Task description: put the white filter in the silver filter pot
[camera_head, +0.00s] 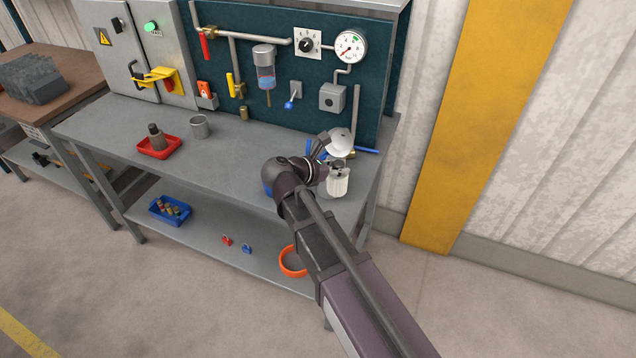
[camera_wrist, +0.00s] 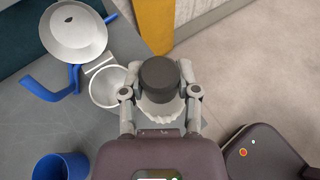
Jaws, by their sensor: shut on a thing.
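My gripper (camera_wrist: 160,92) is shut on the white filter, gripping it from both sides. The filter has a dark grey round cap (camera_wrist: 158,78) and a pale pleated body (camera_wrist: 160,110). In the head view the filter (camera_head: 339,182) is upright at the bench's right end, partly covered by my gripper (camera_head: 326,172). A round, open, pale silver pot (camera_wrist: 107,87) sits just left of the filter in the wrist view, apart from the cap. It looks empty. The head view mostly hides it behind my gripper.
A white domed part (camera_head: 341,140) with blue handles stands behind the gripper. A blue cup (camera_wrist: 60,167) is close by. A grey metal cup (camera_head: 200,126) and red tray (camera_head: 159,147) stand farther left. The bench middle is clear.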

